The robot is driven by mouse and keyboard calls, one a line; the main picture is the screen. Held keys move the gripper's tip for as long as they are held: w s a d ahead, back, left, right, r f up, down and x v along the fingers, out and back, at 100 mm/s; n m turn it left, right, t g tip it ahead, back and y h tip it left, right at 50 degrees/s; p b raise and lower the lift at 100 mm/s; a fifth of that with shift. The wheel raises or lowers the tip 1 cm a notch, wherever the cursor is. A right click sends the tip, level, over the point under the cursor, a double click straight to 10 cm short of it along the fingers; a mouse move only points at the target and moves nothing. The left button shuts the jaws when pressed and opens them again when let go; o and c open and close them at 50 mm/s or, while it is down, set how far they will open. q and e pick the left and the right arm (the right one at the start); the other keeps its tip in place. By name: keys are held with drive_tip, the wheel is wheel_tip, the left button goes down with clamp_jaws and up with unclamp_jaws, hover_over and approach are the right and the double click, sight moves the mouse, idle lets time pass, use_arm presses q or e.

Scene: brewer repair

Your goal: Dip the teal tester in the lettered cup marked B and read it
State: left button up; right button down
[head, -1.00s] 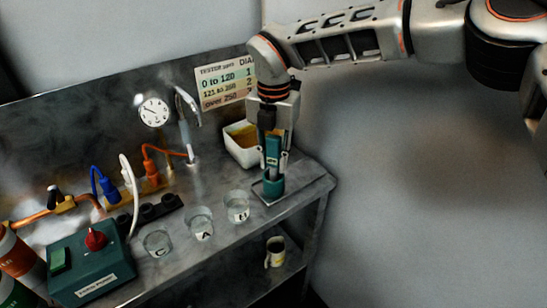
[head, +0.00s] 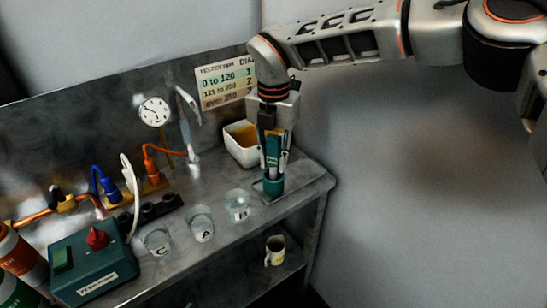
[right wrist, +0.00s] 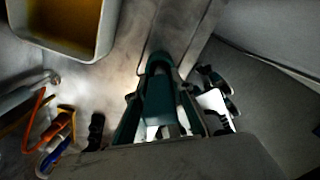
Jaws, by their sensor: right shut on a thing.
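The teal tester (head: 273,152) stands upright at the right end of the bench, its lower end at a teal holder (head: 273,187) on a small tray. My right gripper (head: 275,155) points down from above and is shut on the tester. The tester also shows between the fingers in the right wrist view (right wrist: 158,95). Whether its tip is clear of the holder I cannot tell. The lettered cup B (head: 237,208), a clear cup of liquid, stands just left of the holder; its letter is blurred. My left gripper is out of view.
Cup A (head: 201,225) and cup C (head: 158,241) stand further left. A white tub of amber liquid (head: 240,153) is behind the gripper. A teal box with a red knob (head: 95,265) is at front left. A range chart (head: 222,84) hangs behind. A mug (head: 275,251) is on the lower shelf.

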sight(273, 136)
drive_tip(key=shift+f, duration=0.4)
idle(0.4)
drive_tip(key=c, duration=1.7)
unclamp_jaws()
drive_tip(key=o, duration=0.6)
drive_tip(key=shift+r, duration=0.1)
drive_tip(key=shift+r+p, duration=2.3)
drive_tip(key=shift+r, duration=1.1)
